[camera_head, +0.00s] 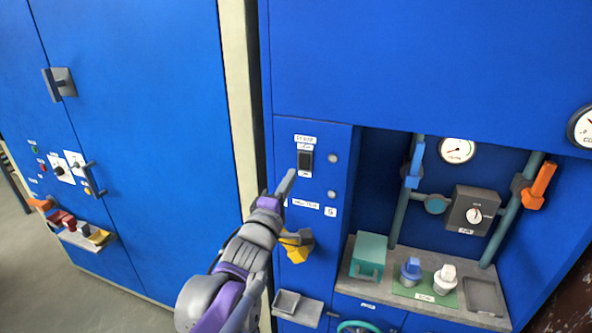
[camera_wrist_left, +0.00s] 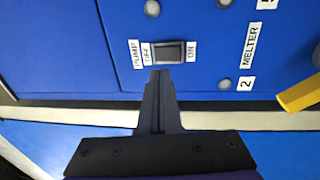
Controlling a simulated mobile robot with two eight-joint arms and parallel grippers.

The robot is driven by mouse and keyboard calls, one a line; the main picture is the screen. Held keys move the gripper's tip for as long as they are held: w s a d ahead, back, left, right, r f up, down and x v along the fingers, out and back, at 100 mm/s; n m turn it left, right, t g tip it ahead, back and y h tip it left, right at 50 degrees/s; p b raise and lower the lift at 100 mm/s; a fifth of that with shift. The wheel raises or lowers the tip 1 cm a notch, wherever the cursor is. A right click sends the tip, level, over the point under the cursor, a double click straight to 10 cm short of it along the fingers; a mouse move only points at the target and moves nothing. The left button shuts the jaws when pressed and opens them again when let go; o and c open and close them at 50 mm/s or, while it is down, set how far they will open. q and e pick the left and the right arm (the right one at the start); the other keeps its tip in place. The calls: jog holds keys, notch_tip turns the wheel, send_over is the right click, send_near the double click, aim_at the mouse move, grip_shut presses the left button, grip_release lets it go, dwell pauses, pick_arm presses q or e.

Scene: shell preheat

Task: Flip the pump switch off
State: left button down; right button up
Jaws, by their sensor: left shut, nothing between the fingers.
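The pump switch (camera_head: 305,160) is a small dark rocker on the blue panel, with labels above and below it. In the left wrist view the switch (camera_wrist_left: 168,53) sits between an OFF label (camera_wrist_left: 147,54) on the left and an ON label (camera_wrist_left: 191,51) on the right. A PUMP label is beyond the OFF one. My left gripper (camera_head: 289,176) is shut and empty, its tip just at the lower left of the switch. In the wrist view the shut fingers (camera_wrist_left: 160,76) end close to the switch; contact cannot be told. Which way the rocker is tipped is unclear. My right gripper is not visible.
A yellow handle (camera_head: 297,248) sticks out below the switch. To the right, a recess holds pipes with blue and orange (camera_head: 539,185) levers, a gauge (camera_head: 457,150), and a shelf with a teal box (camera_head: 369,255). A blue cabinet (camera_head: 150,120) stands at left.

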pick_arm(q)
jog(key=shift+v, duration=2.3)
jog(key=s+a+f+m+g+y+p, duration=0.2)
jog(key=s+a+f+m+g+y, duration=0.3)
jog(key=s+a+f, duration=0.5)
jog(key=s+a+f+m+g+p, duration=0.1)
jog(key=s+a+f+m+g, duration=0.1)
jog(key=s+f+m+g, duration=0.2)
jog(key=s+a+f+m+g+y+p, duration=0.1)
jog(key=s+f+m+g, duration=0.3)
jog(key=s+f, duration=0.7)
jog(key=s+m, duration=0.1)
jog(key=s, duration=0.2)
jog(key=shift+a, duration=0.4)
jog(key=shift+s+d, duration=0.1)
